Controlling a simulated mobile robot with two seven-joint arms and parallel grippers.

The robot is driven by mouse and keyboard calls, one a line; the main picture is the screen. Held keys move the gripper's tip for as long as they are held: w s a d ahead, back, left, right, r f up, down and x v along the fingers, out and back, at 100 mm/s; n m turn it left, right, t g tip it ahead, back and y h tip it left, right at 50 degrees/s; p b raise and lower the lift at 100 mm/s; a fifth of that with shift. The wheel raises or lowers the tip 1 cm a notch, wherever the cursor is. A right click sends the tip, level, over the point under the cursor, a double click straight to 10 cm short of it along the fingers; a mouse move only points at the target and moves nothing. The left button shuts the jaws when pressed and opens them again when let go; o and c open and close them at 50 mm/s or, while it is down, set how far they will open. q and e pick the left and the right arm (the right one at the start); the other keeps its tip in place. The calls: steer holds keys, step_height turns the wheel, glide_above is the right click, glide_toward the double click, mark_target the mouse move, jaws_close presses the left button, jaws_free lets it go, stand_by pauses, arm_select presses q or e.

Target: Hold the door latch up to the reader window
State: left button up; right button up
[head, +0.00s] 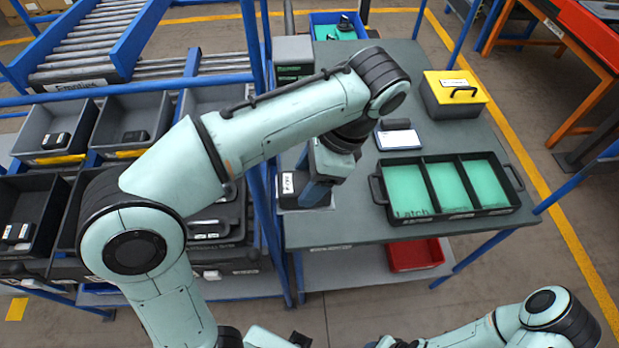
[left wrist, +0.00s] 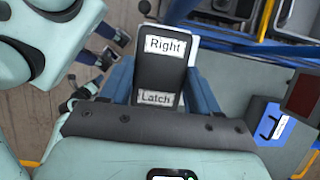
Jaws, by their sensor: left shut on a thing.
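A dark latch (left wrist: 160,80) with white labels reading "Right" and "Latch" is upright in the left wrist view. My left gripper (left wrist: 160,92) is shut on it, one blue finger on each side. In the head view my left gripper (head: 318,190) points down over the left edge of the grey table; the hand mostly hides what it holds. A dark piece with a white label (head: 289,183) shows just left of it; I cannot tell whether it is the latch. I cannot make out a reader window for certain. The right gripper is not clear at the bottom edge.
A black tray (head: 437,217) with three green-floored compartments, the front left one marked "Latch", lies on the table (head: 340,228). A yellow-lidded box (head: 455,88) and a small white-faced panel (head: 399,139) stand behind. Grey bins (head: 130,112) and a blue rack are at left.

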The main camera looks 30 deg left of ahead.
arm_select(q)
steer(key=w+a+p, duration=0.3)
steer(key=w+a, duration=0.3)
steer(key=w, duration=0.4)
steer(key=shift+w, duration=0.15)
arm_select(e)
steer(key=w+r, duration=0.4)
steer(key=w, duration=0.1)
steer(key=shift+r+t, duration=0.3)
steer(key=shift+r, duration=0.1)
steer(key=shift+s, duration=0.1)
arm_select(q)
steer(key=s+d+b, duration=0.1)
steer(key=s+d, duration=0.1)
steer(key=s, duration=0.1)
steer(key=s+d+b, duration=0.1)
steer(key=s, duration=0.2)
steer(key=s+d+b, duration=0.1)
steer(key=s+d, duration=0.1)
steer(key=s, duration=0.1)
steer(key=shift+s+d, duration=0.3)
steer(key=shift+d, duration=0.05)
steer(key=shift+s+d, duration=0.25)
steer(key=shift+s, duration=0.2)
steer(key=shift+w, duration=0.1)
arm_select(e)
steer(key=s+f, duration=0.4)
steer(key=shift+s+f, duration=0.3)
steer(key=shift+f, duration=0.1)
